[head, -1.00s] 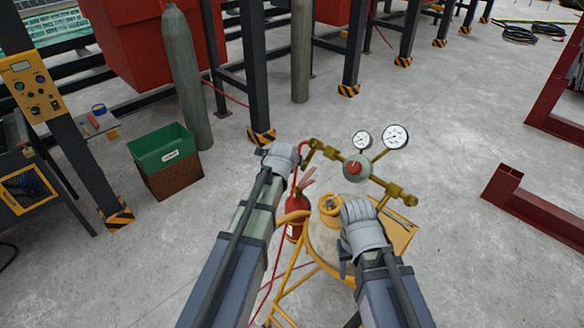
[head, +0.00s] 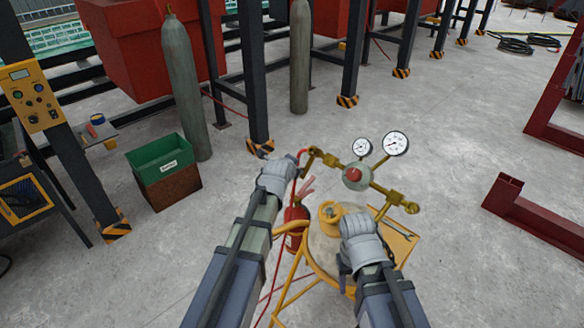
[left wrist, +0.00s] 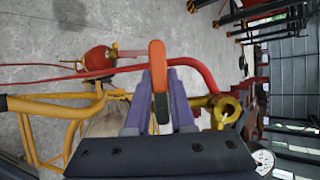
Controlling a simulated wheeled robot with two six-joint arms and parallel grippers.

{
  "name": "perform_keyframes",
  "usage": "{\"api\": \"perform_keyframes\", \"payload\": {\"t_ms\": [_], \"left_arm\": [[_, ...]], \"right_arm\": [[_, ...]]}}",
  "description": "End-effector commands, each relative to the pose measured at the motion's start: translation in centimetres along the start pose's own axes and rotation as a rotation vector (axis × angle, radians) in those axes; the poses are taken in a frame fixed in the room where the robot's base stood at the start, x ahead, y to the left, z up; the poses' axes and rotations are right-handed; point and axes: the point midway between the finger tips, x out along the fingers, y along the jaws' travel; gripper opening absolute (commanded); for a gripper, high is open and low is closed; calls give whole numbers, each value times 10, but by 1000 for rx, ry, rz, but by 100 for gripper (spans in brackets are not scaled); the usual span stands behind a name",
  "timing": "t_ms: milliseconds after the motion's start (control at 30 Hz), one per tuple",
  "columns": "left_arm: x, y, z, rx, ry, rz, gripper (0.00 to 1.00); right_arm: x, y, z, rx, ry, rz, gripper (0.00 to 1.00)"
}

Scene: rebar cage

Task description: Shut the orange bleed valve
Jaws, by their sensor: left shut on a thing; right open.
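The orange bleed valve lever (left wrist: 157,62) shows in the left wrist view between the two purple-blue fingers of my left gripper (left wrist: 163,84). The gripper is shut on it. The lever's lower part looks black. In the head view my left gripper (head: 278,178) is at the left end of the brass manifold (head: 384,191), and its wrist hides the lever. A red hose (left wrist: 205,75) curves past the fingers to a brass fitting (left wrist: 228,108). My right gripper (head: 344,268) is open and empty over the yellow cart; its fingertips are partly hidden.
The manifold carries two gauges (head: 395,143) and a red knob (head: 353,174). The yellow cart (head: 402,246) stands below, with a red extinguisher (head: 295,222) beside it. A green-topped bin (head: 162,160), gas cylinders (head: 187,85) and dark posts stand at left.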

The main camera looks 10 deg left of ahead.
Motion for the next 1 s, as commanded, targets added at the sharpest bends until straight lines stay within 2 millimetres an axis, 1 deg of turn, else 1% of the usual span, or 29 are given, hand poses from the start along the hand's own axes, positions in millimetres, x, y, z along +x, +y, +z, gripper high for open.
{"api": "perform_keyframes", "payload": {"t_ms": [267, 300, 533, 833, 1000], "left_arm": [[0, 1, -1, 2, 2, 2, 0], [0, 1, -1, 2, 2, 2, 26], [0, 0, 0, 0, 1, 1, 51], [-1, 0, 0, 0, 0, 0, 52], [-14, -1, 0, 0, 0, 0, 52]], "right_arm": [[0, 0, 0, 0, 0, 0, 52], [0, 0, 0, 0, 0, 0, 52], [0, 0, 0, 0, 0, 0, 52], [-1, 0, 0, 0, 0, 0, 52], [-8, 1, 1, -1, 0, 0, 52]]}}
